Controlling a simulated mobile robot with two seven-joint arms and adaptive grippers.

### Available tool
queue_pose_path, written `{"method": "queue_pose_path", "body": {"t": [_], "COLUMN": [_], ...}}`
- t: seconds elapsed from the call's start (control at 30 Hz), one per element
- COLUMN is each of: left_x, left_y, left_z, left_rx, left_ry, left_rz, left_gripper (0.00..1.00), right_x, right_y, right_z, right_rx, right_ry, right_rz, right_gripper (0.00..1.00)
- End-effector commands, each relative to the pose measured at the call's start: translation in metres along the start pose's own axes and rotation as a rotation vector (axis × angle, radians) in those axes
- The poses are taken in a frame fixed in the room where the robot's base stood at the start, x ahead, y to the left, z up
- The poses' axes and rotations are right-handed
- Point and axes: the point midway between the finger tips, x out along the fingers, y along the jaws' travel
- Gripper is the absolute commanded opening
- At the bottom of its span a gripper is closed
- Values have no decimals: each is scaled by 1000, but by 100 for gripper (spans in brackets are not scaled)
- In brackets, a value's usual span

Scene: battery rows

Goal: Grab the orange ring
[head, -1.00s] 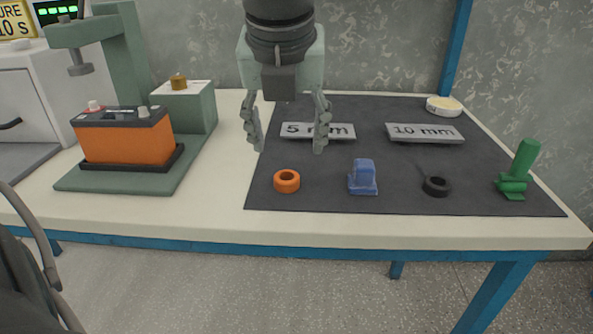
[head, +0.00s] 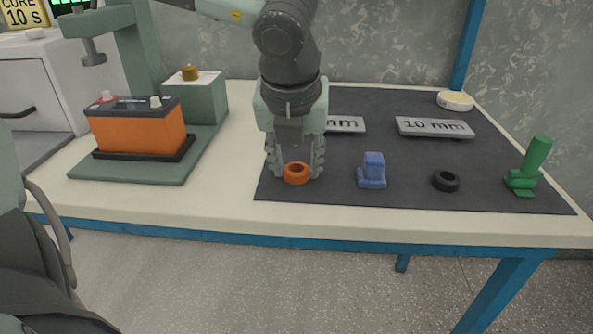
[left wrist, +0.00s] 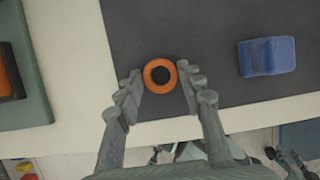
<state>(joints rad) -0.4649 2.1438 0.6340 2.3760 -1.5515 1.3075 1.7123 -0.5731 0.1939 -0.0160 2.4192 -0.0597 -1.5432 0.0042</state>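The orange ring (head: 297,173) lies flat near the front left corner of the dark mat. My left gripper (head: 296,171) points down over it, one finger on each side. In the left wrist view the ring (left wrist: 160,76) sits between the fingertips (left wrist: 160,80), its dark hole facing the camera. The fingers are apart, with a narrow gap seeming to show on each side of the ring; contact is not clear.
On the dark mat (head: 400,160), a blue part (head: 372,170), a black ring (head: 446,181) and a green part (head: 529,167) stand to the right. Behind are plates marked "mm", one reading 10 mm (head: 435,127). An orange battery (head: 138,130) on a green stand is left.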

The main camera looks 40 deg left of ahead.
Motion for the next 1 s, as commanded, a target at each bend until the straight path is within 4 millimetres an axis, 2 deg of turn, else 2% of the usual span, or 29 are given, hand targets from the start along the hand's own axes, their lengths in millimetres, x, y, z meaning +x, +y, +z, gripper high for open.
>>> {"method": "queue_pose_path", "body": {"t": [0.1, 0.43, 0.57, 0.8, 1.0], "left_x": [0, -5, -24, -68, -89], "left_y": [0, 0, -1, -1, 0], "left_z": [0, 3, 11, 30, 38], "left_rx": [0, -1, -3, -2, 1], "left_ry": [0, -3, -6, -5, -1], "left_rz": [0, -1, -2, -1, 1], "left_gripper": [22, 22, 22, 22, 22], "right_x": [0, -1, -1, -1, 0], "right_y": [0, 1, 1, 1, 1], "right_z": [0, 0, 0, 0, 0], "right_rx": [1, 2, 2, 3, 3], "right_ry": [1, 0, 0, 1, 1], "right_rz": [0, 1, 2, 2, 1], "right_gripper": [40, 40, 40, 40, 40]}}
